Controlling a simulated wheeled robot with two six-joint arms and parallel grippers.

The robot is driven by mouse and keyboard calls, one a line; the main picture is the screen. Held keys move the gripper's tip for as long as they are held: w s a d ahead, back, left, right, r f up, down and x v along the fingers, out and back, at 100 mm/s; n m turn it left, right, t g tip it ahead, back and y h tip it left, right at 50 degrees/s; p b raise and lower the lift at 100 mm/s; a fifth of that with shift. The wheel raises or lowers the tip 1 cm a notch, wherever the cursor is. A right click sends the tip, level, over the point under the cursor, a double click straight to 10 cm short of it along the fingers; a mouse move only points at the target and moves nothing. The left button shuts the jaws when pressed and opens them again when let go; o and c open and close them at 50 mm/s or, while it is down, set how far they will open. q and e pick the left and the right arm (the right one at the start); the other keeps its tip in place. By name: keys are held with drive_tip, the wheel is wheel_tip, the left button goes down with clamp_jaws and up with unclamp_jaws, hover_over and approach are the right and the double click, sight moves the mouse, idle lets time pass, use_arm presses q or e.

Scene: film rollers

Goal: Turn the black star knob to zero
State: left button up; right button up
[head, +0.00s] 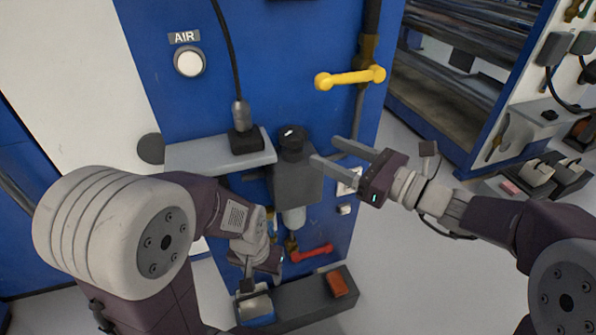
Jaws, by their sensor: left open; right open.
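The black knob (292,141) sits on top of a grey box-shaped regulator (296,184) on the blue panel, with a small white mark on its top face. Its lobes are too small to make out, and I see no scale or zero mark. My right gripper (325,150) is open and empty, its two fingers pointing left toward the knob, just right of it and apart from it in the picture. My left gripper (249,279) is low in front of the panel, below the regulator, pointing down; it is open, its fingers partly hidden by its own body.
A grey shelf (215,152) with a black plug and cable (240,115) is left of the knob. A yellow handle (350,77) is above right. A red lever (312,253) and a dark tray (316,292) with an orange block lie below. Open floor (420,270) is at right.

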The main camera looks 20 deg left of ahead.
sight(300, 131)
drive_tip(key=shift+f, duration=0.1)
drive_tip(key=b+x, duration=0.1)
drive_tip(key=x, duration=0.8)
drive_tip(key=c, duration=1.1)
drive_tip(key=shift+w+d+n+g+y+p, duration=0.15)
drive_tip(key=shift+n+g+y+p, duration=0.25)
drive_tip(key=shift+g+p, duration=0.45)
drive_tip(key=n+g+p, duration=0.2)
drive_tip(key=g+p, duration=0.1)
drive_tip(key=n+g+p, duration=0.2)
drive_tip(key=g+p, duration=0.1)
drive_tip(key=p, duration=0.1)
drive_tip(key=n+g+p, duration=0.2)
drive_tip(key=g+p, duration=0.1)
drive_tip(key=p, duration=0.1)
drive_tip(key=shift+w+r, duration=0.25)
drive_tip(key=shift+w, duration=0.1)
drive_tip(key=shift+f+n+g+p, duration=0.3)
drive_tip(key=shift+n+g+p, duration=0.6)
drive_tip(key=shift+g+p, duration=0.45)
drive_tip(key=shift+h, duration=0.3)
